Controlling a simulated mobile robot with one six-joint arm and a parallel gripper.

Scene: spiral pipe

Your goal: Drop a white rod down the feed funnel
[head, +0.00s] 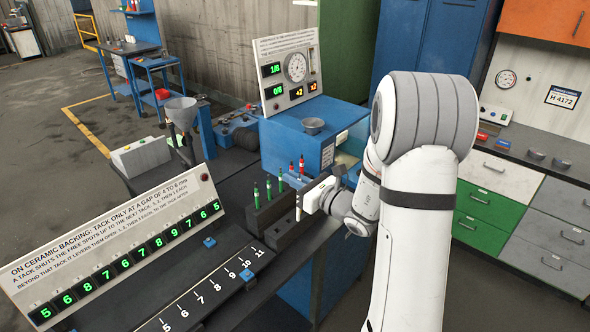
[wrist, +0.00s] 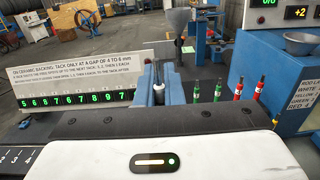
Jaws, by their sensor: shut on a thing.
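My gripper (head: 303,199) is shut on a white rod (head: 299,207), held upright beside the rod rack. The grey feed funnel (head: 181,109) stands on the far side of the bench, left of and well apart from my gripper. The funnel also shows at the top of the wrist view (wrist: 177,20).
Green rods (head: 268,190) and red rods (head: 301,164) stand in a dark rack (head: 266,213) close to my gripper. A blue cabinet (head: 290,142) with a small metal bowl (head: 313,126) stands behind. A long numbered display panel (head: 120,250) rises at the left.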

